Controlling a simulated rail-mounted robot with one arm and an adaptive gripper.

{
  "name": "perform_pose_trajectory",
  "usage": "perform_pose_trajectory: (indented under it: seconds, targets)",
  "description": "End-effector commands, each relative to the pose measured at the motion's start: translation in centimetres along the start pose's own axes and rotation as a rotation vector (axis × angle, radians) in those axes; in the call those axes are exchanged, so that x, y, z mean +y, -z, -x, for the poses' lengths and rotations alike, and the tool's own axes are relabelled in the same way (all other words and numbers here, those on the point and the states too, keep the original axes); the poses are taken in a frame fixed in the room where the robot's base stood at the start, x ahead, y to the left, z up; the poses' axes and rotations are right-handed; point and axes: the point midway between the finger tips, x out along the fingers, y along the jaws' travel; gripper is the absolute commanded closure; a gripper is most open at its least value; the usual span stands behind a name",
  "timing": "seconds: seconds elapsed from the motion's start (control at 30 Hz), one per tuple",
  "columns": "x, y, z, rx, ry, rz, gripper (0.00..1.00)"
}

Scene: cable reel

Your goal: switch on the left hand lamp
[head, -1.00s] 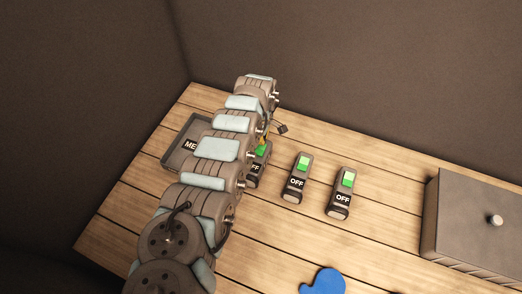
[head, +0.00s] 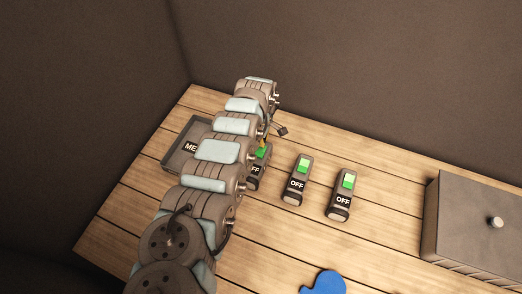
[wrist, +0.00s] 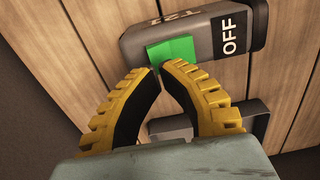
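Three dark switch boxes with green rockers stand in a row on the wooden table. The left switch (head: 254,177) is mostly behind my arm in the head view; only part of its green rocker and label shows. The middle switch (head: 297,180) and right switch (head: 341,195) both read OFF. In the wrist view, a switch (wrist: 207,42) with a green rocker and an OFF label lies just beyond my yellow and black fingers. My gripper (wrist: 161,69) has its fingertips together, with nothing seen between them, at the rocker's lower edge. I cannot tell whether they touch it. No lamp is recognisable.
A dark tray (head: 171,158) with a partly hidden label lies left of my arm. A large dark box (head: 470,222) with a knob stands at the right. A blue flat piece (head: 325,284) lies at the front. The wood between switches and box is clear.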

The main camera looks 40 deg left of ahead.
Motion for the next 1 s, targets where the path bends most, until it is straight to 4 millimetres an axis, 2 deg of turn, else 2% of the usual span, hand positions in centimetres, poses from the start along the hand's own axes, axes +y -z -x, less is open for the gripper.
perform_pose_trajectory:
  seconds: [1.0]
  targets:
    - [0.02, -0.05, -0.73, 0.000, 0.000, 0.000, 1.00]
